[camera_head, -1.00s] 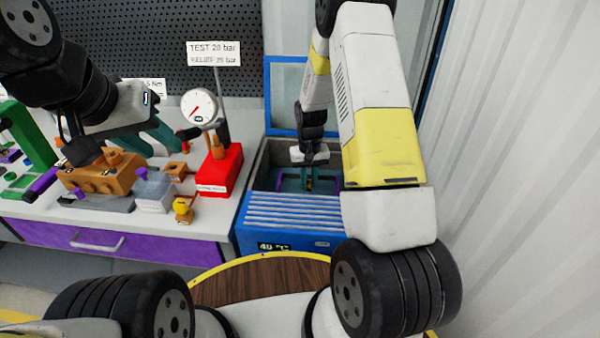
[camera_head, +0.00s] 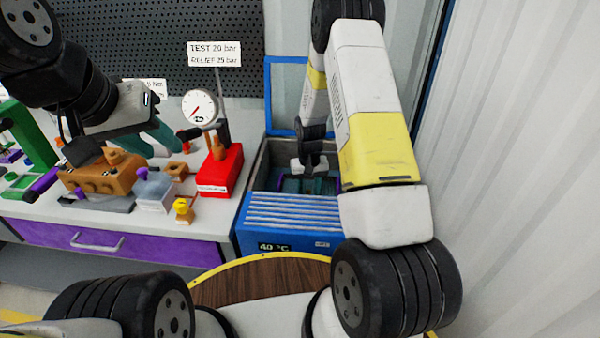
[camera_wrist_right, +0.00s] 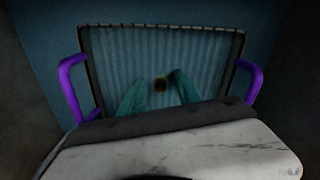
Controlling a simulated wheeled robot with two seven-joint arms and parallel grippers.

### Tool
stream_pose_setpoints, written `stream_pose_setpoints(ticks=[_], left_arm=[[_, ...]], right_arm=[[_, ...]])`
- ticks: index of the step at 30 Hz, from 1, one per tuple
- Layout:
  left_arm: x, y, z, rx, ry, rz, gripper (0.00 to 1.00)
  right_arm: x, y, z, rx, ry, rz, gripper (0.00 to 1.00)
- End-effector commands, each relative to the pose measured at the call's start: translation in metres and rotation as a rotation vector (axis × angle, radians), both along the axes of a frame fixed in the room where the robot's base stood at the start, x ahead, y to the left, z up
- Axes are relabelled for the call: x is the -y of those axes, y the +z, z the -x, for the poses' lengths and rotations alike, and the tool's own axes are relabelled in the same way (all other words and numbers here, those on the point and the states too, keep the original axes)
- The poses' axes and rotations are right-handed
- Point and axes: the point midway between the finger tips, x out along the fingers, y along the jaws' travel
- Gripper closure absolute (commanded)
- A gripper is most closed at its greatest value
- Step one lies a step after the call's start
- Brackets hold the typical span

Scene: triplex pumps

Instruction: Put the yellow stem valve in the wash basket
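The wash basket (camera_wrist_right: 215,60), with ribbed walls and purple handles, sits inside the blue wash tank (camera_head: 290,222). In the right wrist view my right gripper (camera_wrist_right: 156,88) is open over the basket, its teal fingers spread apart. In the head view my right gripper (camera_head: 306,185) reaches down into the tank. My left gripper (camera_head: 155,140) is open and empty above the bench, behind the orange pump block (camera_head: 103,175).
The tank's raised blue lid (camera_head: 284,90) is behind my right arm. A corrugated wall (camera_head: 520,170) rises on the right.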

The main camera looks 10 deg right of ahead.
Motion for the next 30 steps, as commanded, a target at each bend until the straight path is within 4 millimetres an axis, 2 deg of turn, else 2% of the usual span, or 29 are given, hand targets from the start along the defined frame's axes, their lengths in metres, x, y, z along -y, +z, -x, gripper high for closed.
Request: stream_pose_setpoints(ticks=[8, 11, 21, 30], left_arm=[[0.0, 0.0, 0.0, 0.0, 0.0, 0.0, 0.64], [0.0, 0.0, 0.0, 0.0, 0.0, 0.0, 0.64], [0.0, 0.0, 0.0, 0.0, 0.0, 0.0, 0.64], [0.0, 0.0, 0.0, 0.0, 0.0, 0.0, 0.64]], right_arm=[[0.0, 0.008, -0.001, 0.002, 0.0, 0.0, 0.61], [0.0, 0.024, -0.001, 0.003, 0.0, 0.0, 0.61], [0.0, 0.096, -0.001, 0.005, 0.0, -0.001, 0.61], [0.0, 0.131, 0.001, 0.011, -0.001, -0.005, 0.61]])
